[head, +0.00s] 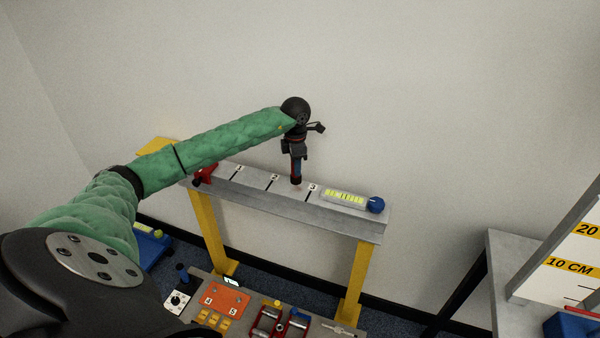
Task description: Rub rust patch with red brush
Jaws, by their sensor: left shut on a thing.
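My left gripper (296,165) points down over the grey beam, between the marks 2 and 3. It is shut on a narrow upright tool, which I take to be the red brush (296,181). Only its dark lower end shows clearly, with a little red between the fingers. The dark end is at or just above the beam top; I cannot tell whether it touches. A faint reddish spot, likely the rust patch (298,188), shows right at that end and is partly hidden by it. My right gripper is not in view.
The beam (310,216) stands on yellow legs (357,282). A red fitting (203,174) is at its left end; a yellow-green level (345,197) and blue ball (376,204) are at its right. Below is a bench with an orange plate (226,300). A grey table (510,262) stands right.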

